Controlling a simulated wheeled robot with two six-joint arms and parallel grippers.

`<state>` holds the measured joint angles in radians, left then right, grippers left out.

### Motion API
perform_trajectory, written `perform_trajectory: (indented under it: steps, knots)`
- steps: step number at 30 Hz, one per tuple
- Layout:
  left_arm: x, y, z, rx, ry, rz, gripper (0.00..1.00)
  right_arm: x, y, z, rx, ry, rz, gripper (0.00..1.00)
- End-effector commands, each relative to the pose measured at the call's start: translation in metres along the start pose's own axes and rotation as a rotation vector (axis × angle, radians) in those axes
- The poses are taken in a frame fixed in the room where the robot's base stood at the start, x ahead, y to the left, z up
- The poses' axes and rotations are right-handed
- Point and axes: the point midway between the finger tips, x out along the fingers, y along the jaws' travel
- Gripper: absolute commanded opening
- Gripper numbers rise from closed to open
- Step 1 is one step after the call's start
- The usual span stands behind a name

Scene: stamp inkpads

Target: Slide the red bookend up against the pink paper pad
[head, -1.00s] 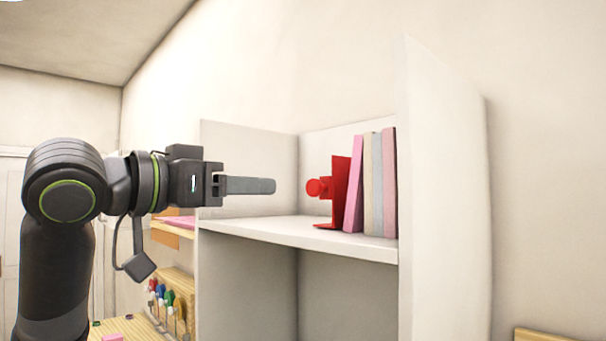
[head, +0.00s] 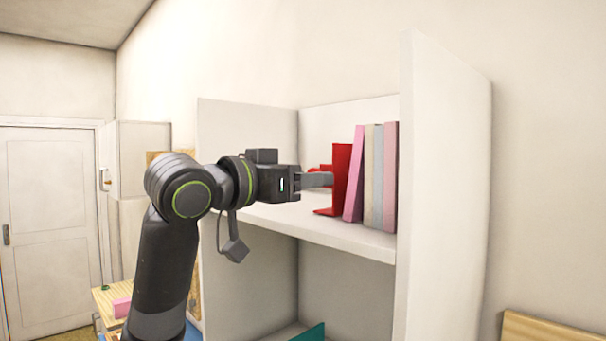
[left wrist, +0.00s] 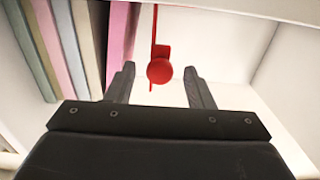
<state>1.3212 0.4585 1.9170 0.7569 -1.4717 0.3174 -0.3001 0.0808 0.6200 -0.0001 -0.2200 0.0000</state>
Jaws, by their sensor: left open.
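The red bookend (head: 341,168) stands upright on the white shelf, its flat foot on the shelf board. Its round red knob shows in the left wrist view (left wrist: 160,70). The pink paper pad (head: 354,176) leans slightly to the right of the bookend, and also shows in the left wrist view (left wrist: 118,42). A narrow gap shows between them in the left wrist view. My left gripper (head: 318,180) is open, level with the knob. In the left wrist view its fingers (left wrist: 160,84) lie on either side of the knob; contact cannot be told. My right gripper is not in view.
Several other pads, cream (head: 369,178), grey and pink, stand against the right wall of the white shelf (head: 345,236). The shelf is bare left of the bookend. A teal object (head: 310,333) sits in the compartment below.

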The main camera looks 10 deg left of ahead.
Motion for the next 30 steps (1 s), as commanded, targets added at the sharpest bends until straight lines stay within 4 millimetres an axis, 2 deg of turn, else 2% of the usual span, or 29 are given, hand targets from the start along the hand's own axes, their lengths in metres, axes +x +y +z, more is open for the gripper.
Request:
perform_trajectory:
  steps: [4, 12, 15, 21, 30]
  knots:
    - [0.000, 0.000, 0.000, 0.000, 0.000, 0.000, 0.45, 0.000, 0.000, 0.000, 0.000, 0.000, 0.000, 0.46]
    - [0.000, 0.000, 0.000, 0.000, 0.000, 0.000, 0.10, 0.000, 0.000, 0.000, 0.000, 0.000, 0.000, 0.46]
    - [0.000, 0.000, 0.000, 0.000, 0.000, 0.000, 0.00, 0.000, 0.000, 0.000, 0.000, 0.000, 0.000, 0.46]
    - [0.000, 0.004, 0.000, 0.000, 0.001, 0.003, 0.00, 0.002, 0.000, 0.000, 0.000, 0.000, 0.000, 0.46]
    - [0.000, 0.046, 0.001, 0.001, 0.002, 0.006, 0.00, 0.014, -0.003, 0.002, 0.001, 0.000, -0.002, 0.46]
